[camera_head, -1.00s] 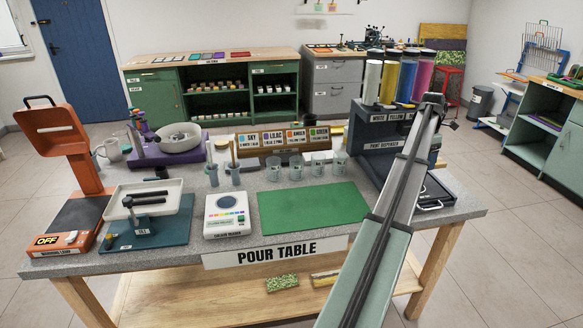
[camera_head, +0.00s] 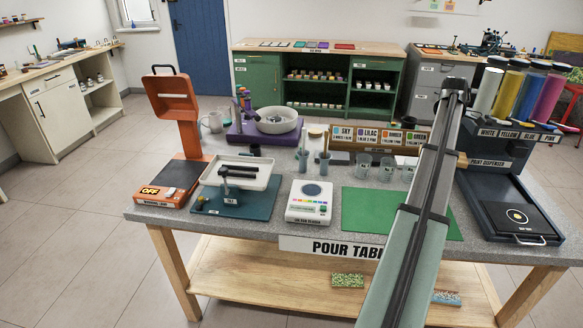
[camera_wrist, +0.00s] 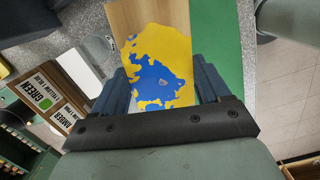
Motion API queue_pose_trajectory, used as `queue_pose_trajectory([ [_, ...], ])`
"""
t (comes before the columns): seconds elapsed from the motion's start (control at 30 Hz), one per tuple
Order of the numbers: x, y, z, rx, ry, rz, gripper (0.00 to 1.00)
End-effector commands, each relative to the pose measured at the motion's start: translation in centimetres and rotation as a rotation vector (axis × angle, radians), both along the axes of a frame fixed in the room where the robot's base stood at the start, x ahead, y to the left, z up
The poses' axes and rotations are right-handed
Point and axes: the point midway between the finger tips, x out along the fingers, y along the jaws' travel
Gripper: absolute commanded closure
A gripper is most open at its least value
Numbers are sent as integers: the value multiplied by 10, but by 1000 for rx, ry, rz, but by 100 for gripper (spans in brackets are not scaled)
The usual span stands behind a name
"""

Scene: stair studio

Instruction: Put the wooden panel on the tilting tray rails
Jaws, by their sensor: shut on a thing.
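The wooden panel (camera_wrist: 128,20) is in the wrist view, bare wood at its far end and covered with yellow and blue paint nearer me. My gripper (camera_wrist: 160,66) is shut on it, one dark finger at each side. In the head view the gripper is hidden behind my arm, right of the table's middle. The tilting tray (camera_head: 262,183) is white, on a teal base (camera_head: 262,205) at the table's left part. Dark rails (camera_head: 238,171) lie across the tray, and nothing rests on them. The gripper is well to the right of the tray.
The orange warming lamp (camera_head: 177,105) stands left of the tray. A white scale (camera_head: 309,203) and cups with sticks (camera_head: 323,163) stand right of it. A green mat (camera_head: 362,212) lies flat mid-table. The paint dispenser (camera_head: 490,150) stands at right, its tray (camera_head: 512,205) holding a paint spot.

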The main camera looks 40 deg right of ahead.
Motion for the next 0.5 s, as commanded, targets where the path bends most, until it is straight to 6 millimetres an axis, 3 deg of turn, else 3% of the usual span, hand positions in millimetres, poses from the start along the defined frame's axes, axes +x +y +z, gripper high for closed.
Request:
queue_pose_trajectory([
  [0.03, 18, 15, 2, 0, 1, -4, 63],
  [0.2, 67, 56, 10, -3, 2, -39, 63],
  [0.5, 144, 135, 22, -7, 8, -94, 63],
])
